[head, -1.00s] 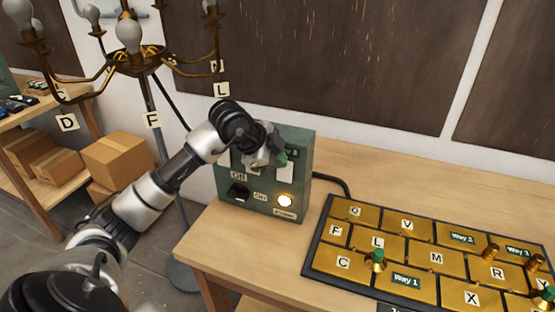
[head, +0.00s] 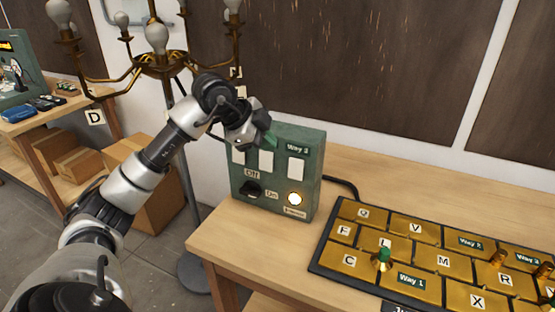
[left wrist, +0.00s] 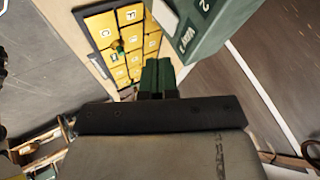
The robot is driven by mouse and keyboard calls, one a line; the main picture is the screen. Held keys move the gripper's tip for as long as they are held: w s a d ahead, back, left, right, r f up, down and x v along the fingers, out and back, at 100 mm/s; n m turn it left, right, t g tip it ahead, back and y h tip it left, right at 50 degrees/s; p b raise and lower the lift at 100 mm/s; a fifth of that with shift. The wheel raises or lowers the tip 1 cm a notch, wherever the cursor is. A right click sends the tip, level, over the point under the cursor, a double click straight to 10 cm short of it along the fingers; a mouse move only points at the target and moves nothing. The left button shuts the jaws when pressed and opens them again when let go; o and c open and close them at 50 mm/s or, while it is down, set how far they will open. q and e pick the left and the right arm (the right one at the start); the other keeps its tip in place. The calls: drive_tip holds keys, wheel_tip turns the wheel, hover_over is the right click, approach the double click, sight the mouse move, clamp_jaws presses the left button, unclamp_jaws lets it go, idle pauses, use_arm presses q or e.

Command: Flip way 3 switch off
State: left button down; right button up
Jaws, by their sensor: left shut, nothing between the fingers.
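The green switch box (head: 312,190) stands on the wooden table. Its front has three white switches in a row. The right one, the way 3 switch (head: 296,169), sits under a "Way 3" label and is uncovered; I cannot tell its position. My left gripper (head: 269,138) is shut and empty, its green fingertips by the top of the box, left of the "Way 3" label. It hides the labels over the other two switches. In the left wrist view the shut fingers (left wrist: 157,77) show below the box (left wrist: 200,25). My right gripper is not in view.
Below the switches are a black knob (head: 252,189) between "Off" and "On" labels and a lit round lamp (head: 295,199). A brass tile board (head: 440,262) with pegs lies to the right.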

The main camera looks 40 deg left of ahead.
use_arm(q)
drive_tip(key=v, duration=0.3)
drive_tip(key=shift+w+d+r, duration=0.1)
drive_tip(key=shift+d+r, duration=0.1)
drive_tip(key=shift+r, duration=0.1)
